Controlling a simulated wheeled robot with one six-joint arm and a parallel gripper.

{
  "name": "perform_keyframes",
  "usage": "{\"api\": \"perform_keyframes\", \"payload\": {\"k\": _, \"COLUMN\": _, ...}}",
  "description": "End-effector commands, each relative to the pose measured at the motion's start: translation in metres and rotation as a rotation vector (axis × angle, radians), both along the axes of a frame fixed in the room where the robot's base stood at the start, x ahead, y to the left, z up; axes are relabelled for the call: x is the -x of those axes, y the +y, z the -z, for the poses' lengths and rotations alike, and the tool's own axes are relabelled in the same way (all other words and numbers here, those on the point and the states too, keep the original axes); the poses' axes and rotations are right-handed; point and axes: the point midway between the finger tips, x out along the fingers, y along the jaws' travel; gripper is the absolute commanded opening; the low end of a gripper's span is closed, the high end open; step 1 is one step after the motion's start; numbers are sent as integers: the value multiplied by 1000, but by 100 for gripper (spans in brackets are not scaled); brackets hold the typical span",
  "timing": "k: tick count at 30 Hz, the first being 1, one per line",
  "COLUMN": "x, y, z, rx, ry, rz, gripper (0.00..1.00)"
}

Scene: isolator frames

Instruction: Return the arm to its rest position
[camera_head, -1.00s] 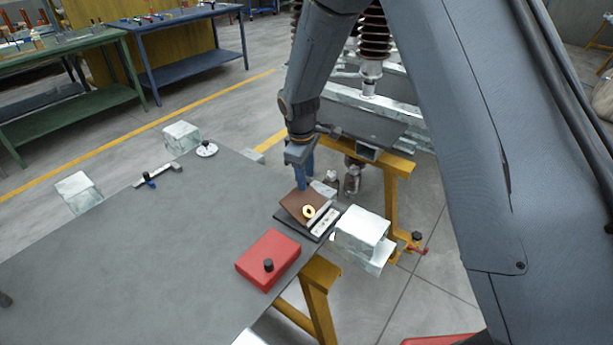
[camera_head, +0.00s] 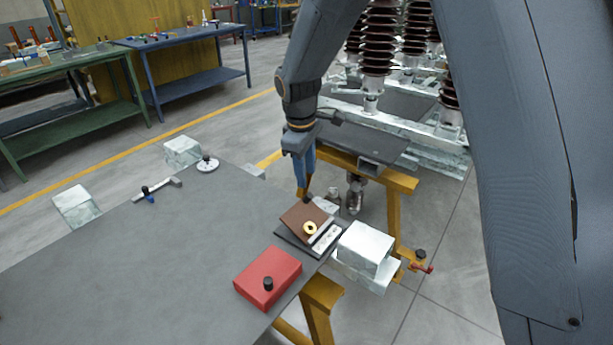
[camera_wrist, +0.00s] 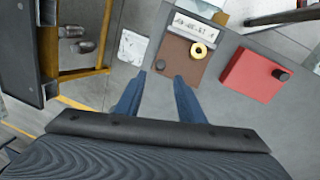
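My arm reaches down from the top of the head view to my gripper (camera_head: 302,178) above the far right edge of the grey table (camera_head: 160,250). In the wrist view, the two blue fingers of my gripper (camera_wrist: 159,75) are apart with nothing between them. A brown block (camera_head: 300,215) with a brass ring (camera_head: 310,228) on it lies beyond the fingertips. In the wrist view the brown block (camera_wrist: 178,62) is just ahead of the fingers, with clear space seen between them.
A red box (camera_head: 268,276) with a black knob sits on the table near the brown block. White blocks (camera_head: 366,247) stand at the table's right edge. A yellow trestle (camera_head: 395,205) and tall brown insulators (camera_head: 378,40) are behind the arm. The table's left part is mostly clear.

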Motion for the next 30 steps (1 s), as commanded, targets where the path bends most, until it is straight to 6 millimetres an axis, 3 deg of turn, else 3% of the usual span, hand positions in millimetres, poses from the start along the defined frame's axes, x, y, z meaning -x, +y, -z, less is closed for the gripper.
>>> {"api": "perform_keyframes", "payload": {"k": 7, "x": 2, "y": -3, "z": -1, "rx": -2, "ry": 0, "rz": 10, "gripper": 35}}
{"api": "perform_keyframes", "payload": {"k": 11, "x": 18, "y": -26, "z": -7, "rx": -23, "ry": -1, "rz": 108, "gripper": 35}}
{"api": "perform_keyframes", "payload": {"k": 14, "x": 48, "y": -62, "z": -14, "rx": -56, "ry": -1, "rz": 273, "gripper": 35}}
{"api": "perform_keyframes", "payload": {"k": 18, "x": 109, "y": -115, "z": -22, "rx": -111, "ry": -4, "rz": 566, "gripper": 35}}
{"api": "perform_keyframes", "payload": {"k": 21, "x": 153, "y": -144, "z": -23, "rx": -145, "ry": -7, "rz": 763, "gripper": 35}}
{"api": "perform_keyframes", "payload": {"k": 27, "x": 218, "y": -174, "z": -19, "rx": -189, "ry": -11, "rz": 1036, "gripper": 35}}
{"api": "perform_keyframes", "payload": {"k": 30, "x": 231, "y": -180, "z": -18, "rx": -198, "ry": -13, "rz": 1094, "gripper": 35}}
